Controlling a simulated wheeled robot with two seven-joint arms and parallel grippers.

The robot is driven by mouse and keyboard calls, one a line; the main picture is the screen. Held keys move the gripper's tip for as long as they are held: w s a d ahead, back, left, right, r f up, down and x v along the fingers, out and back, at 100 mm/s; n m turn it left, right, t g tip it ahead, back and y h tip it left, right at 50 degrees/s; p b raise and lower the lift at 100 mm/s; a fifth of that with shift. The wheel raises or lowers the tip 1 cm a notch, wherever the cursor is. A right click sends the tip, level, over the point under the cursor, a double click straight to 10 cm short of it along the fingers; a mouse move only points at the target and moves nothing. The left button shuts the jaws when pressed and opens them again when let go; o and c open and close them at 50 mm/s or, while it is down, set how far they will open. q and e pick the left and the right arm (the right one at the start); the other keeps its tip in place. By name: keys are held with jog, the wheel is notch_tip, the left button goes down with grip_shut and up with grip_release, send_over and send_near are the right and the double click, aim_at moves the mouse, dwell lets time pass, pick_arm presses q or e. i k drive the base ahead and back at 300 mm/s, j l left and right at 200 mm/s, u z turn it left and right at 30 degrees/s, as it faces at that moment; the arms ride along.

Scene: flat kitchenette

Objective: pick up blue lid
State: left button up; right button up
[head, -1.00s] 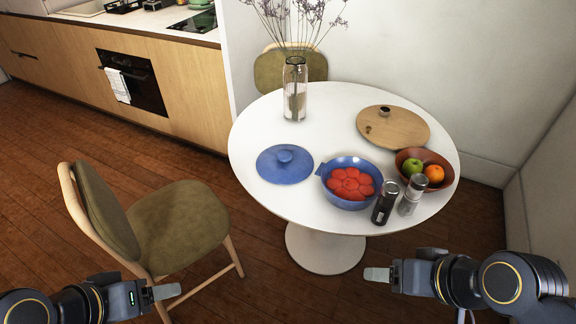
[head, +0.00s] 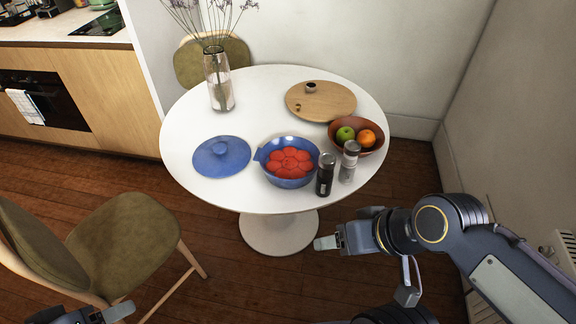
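The round blue lid (head: 221,157) with a knob lies flat on the left part of the white round table (head: 185,120). A blue pot (head: 267,169) with red contents stands just right of it, uncovered. My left gripper (head: 118,312) is low at the bottom left, well below and left of the lid, partly cut off by the frame. My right gripper (head: 326,243) is in front of the table, below the pot, touching nothing. I see both grippers from the side, so their finger gap is not clear. Neither visibly holds anything.
A dark grinder (head: 325,175) and a lighter grinder (head: 348,163) stand right of the pot, near a fruit bowl (head: 372,146). A wooden board (head: 340,100) and a glass vase (head: 219,85) are farther back. A green chair (head: 125,245) stands at the front left.

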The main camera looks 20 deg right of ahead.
aim_at(224, 156)
jog(key=i+l+u, duration=0.2)
jog(key=u, duration=0.2)
jog(key=i+l+u, duration=0.4)
jog(key=l+u, duration=0.2)
jog(key=u, duration=0.2)
jog(key=i, duration=0.05)
